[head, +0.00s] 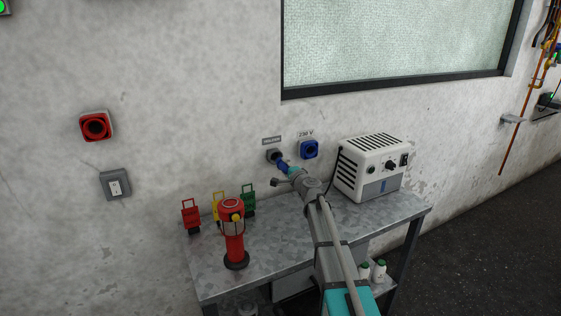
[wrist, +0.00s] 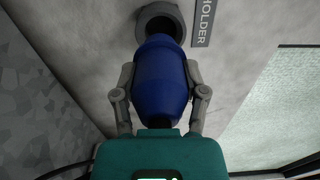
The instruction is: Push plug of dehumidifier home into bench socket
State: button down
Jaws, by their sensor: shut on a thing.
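My gripper (wrist: 159,80) is shut around the blue plug (wrist: 160,72), one grey finger on each side. In the head view the blue plug (head: 283,163) points at the wall, at the grey holder (head: 272,155). The wrist view shows the plug's front end at or just before the dark opening of the holder (wrist: 174,10); I cannot tell whether it is inside. The blue bench socket (head: 310,149), under a "230 V" label, is on the wall just right of the holder and looks empty. The white dehumidifier (head: 371,170) stands at the right on the bench.
The grey metal bench (head: 277,235) runs along the wall. A red cylindrical device (head: 234,240) stands left of my arm. Red, yellow and green tags (head: 219,208) are behind it. A red wall device (head: 96,126) and a switch (head: 115,185) are at far left.

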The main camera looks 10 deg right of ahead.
jog(key=shift+s, duration=0.1)
jog(key=v, duration=0.4)
jog(key=shift+s+d, duration=0.15)
jog(key=shift+s, duration=0.25)
dwell(0.8)
